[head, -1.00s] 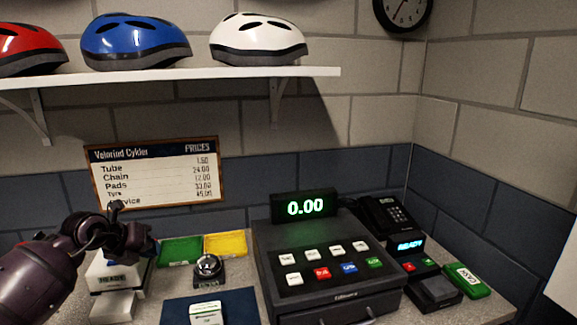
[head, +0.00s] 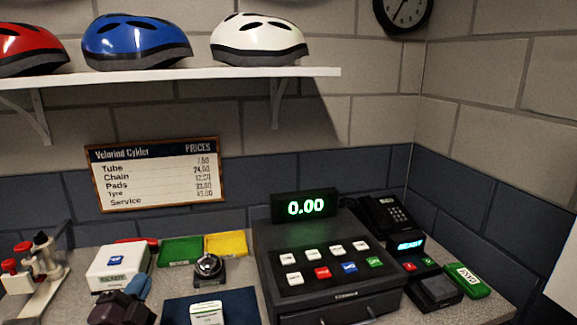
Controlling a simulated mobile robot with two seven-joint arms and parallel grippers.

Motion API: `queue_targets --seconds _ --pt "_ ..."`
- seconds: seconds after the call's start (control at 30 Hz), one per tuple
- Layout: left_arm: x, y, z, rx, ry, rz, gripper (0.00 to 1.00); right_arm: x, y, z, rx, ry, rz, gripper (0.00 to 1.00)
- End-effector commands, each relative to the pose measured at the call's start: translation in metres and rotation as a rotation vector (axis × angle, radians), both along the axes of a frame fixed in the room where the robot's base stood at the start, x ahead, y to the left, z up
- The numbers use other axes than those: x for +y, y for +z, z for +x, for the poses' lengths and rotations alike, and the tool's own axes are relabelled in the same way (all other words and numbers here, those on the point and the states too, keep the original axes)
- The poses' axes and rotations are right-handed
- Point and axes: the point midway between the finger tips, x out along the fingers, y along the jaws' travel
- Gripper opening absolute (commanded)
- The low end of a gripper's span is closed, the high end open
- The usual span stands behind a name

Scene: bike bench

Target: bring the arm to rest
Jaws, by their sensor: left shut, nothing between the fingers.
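My right gripper is not in view.
The counter holds a bell (head: 208,268), a green tray (head: 181,252), a yellow tray (head: 226,244), a blue mat (head: 238,306), a cash register (head: 335,285) and a card terminal (head: 435,292). A red-knobbed stand (head: 38,272) is at left. Helmets sit on the shelf (head: 200,74).

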Motion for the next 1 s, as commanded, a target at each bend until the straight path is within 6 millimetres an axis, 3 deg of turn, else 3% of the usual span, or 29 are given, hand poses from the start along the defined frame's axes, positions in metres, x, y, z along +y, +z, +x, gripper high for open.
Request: queue_targets --seconds 0.23,0.37,0.5,0.7,1.0 --pt "0.039 -0.063 -0.064 0.304 0.312 -0.39 0.0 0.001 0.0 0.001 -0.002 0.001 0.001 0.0" --pt "0.046 -0.101 -0.109 0.515 0.449 -0.562 0.0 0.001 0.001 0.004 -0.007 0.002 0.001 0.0" --pt "0.039 -0.136 -0.16 0.754 0.555 -0.709 0.0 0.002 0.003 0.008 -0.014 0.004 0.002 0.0" --pt "0.024 -0.159 -0.21 0.99 0.621 -0.82 0.0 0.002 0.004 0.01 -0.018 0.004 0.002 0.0" --pt "0.001 -0.172 -0.262 1.232 0.652 -0.91 0.0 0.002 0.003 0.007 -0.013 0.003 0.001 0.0"
